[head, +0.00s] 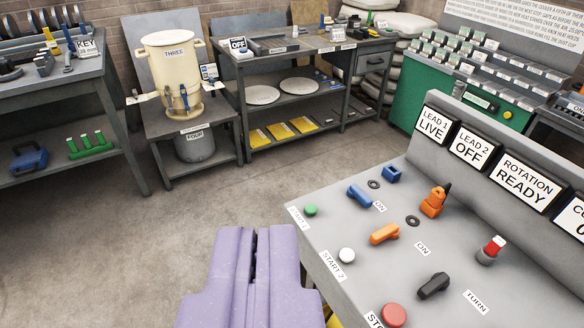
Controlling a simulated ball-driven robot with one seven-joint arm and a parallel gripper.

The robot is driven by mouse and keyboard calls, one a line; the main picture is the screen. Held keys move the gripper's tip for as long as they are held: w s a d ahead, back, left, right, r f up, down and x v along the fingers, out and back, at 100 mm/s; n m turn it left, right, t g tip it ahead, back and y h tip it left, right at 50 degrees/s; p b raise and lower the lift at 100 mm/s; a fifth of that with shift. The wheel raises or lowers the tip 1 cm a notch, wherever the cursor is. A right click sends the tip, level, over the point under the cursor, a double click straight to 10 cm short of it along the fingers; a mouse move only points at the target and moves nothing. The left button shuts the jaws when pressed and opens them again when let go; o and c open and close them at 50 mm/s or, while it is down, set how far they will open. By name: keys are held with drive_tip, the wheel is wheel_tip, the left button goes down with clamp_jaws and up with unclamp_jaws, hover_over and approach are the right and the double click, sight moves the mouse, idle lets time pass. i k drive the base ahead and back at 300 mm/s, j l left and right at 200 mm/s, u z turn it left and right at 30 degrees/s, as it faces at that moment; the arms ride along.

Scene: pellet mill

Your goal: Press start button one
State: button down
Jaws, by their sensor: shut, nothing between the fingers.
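Start button one is a small green button (311,210) near the back left corner of the grey control panel (330,230). The label in front of it reads "START 1", partly legible. My gripper (256,232) shows its two purple fingers, shut with nothing between them. The fingertips lie to the left of the panel in the picture, left of and a little lower than the green button, and appear apart from it. The height gap between fingertips and button cannot be told.
A white button (346,255) labelled "START 2", a red button (393,315), blue and orange switches (384,234) and a black knob (433,286) share the panel. Upright signs (526,181) stand along its back. Workbenches (310,45) line the wall. Open floor (180,220) lies left.

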sight(311, 209)
drive_tip(key=i+u, duration=0.1)
drive_tip(key=i, duration=0.6)
drive_tip(key=i+l+u, duration=0.1)
drive_tip(key=i, duration=0.55)
drive_tip(key=l, duration=0.05)
